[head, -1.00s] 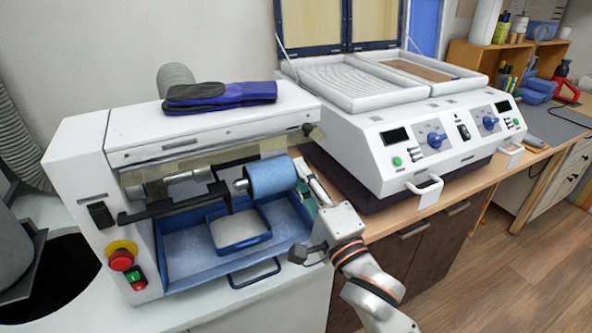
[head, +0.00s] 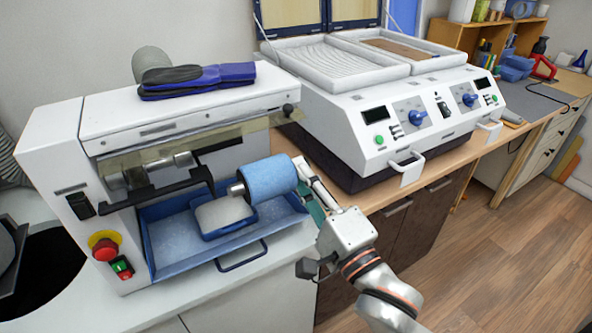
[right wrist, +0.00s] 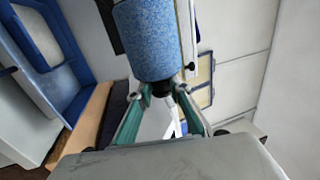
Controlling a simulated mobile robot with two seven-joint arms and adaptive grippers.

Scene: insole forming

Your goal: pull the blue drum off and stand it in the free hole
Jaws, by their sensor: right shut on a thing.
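The blue drum (head: 268,180) is a short cylinder at the right end of the white machine, above the blue tray, lying roughly level with a metal stub (head: 237,190) at its left end. I cannot tell whether the stub is still joined to the machine. My right gripper (head: 301,178) is at the drum's right end. My left gripper is out of view. The free hole cannot be made out.
The white machine (head: 60,150) has a blue tray (head: 172,238) with a smaller tray in it. A glove (head: 195,80) lies on top. A white double-bed press (head: 350,140) stands to the right. A dark round opening (head: 60,265) is at the far left.

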